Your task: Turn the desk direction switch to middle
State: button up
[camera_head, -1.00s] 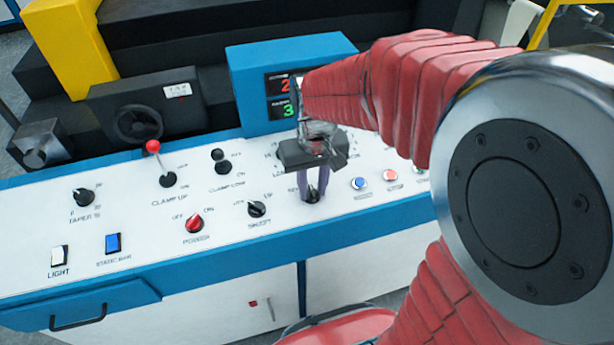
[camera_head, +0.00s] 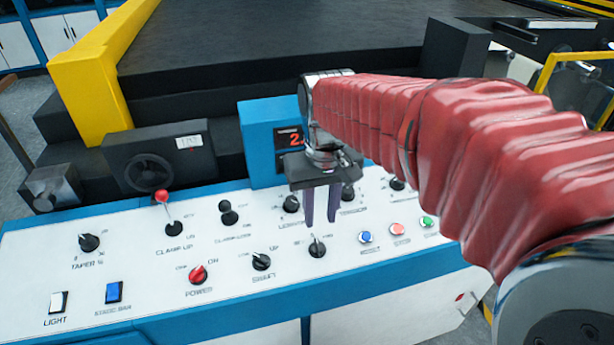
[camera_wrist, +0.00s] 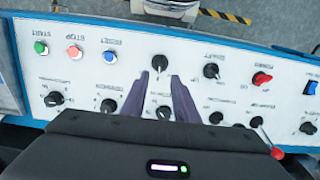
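A black rotary knob (camera_head: 317,249) sits on the white sloping desk panel (camera_head: 130,210), just below my fingertips. Its label is too blurred to read, so I cannot confirm that it is the direction switch. Its pale pointer line points roughly straight up, away from the panel's front edge. In the wrist view the knob (camera_wrist: 159,64) lies just past the fingertips. My gripper (camera_head: 320,219) has two purple fingers, parted and empty. They hang above the knob, apart from it. The wrist view also shows the parted fingers (camera_wrist: 164,80).
The shift knob (camera_head: 261,261) and red power knob (camera_head: 197,274) lie left of it. Blue (camera_head: 365,237), red (camera_head: 397,229) and green (camera_head: 428,222) buttons lie right. A blue display box (camera_head: 262,143) stands behind. A red-tipped lever (camera_head: 163,197) rises at left.

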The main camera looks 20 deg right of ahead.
notch_tip(320, 180, up, 4)
jog(key=shift+s, duration=0.15)
dwell(0.5)
jog(key=s+f+t, duration=0.2)
jog(key=s+t, duration=0.3)
jog(key=s, duration=0.6)
jog(key=shift+f, duration=0.4)
jog(key=shift+a, duration=0.1)
dwell(1.0)
